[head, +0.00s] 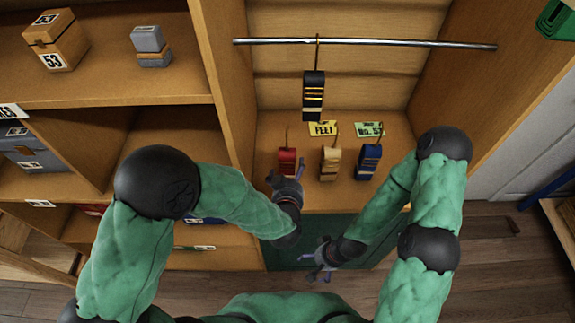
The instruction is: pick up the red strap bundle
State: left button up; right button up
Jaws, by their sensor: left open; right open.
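The red strap bundle (287,160) stands on the cabinet's wooden shelf, at the left of a row of three bundles, with a hook rising from its top. My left gripper (286,178) is open just in front of and below the red bundle, and covers part of its lower end. I cannot tell whether they touch. My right gripper (319,274) is open and empty, lower down, in front of the dark green panel and away from the bundles.
A tan bundle (330,162) and a blue bundle (368,161) stand to the right of the red one. A black bundle (314,95) hangs from the metal rail (420,44). Label cards (323,128) lie behind. A wooden divider (228,80) borders the left side.

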aim_at(290, 168)
pick_arm(q)
jog(key=shift+a+r+b+x, duration=0.1)
jog(key=shift+b+x, duration=0.15)
jog(key=shift+x, duration=1)
jog(key=shift+a+r+b+x, duration=0.15)
jog(key=shift+b+x, duration=0.1)
jog(key=shift+x, duration=1.05)
jog(key=shift+w+d, duration=0.1)
jog(key=c, duration=1.4)
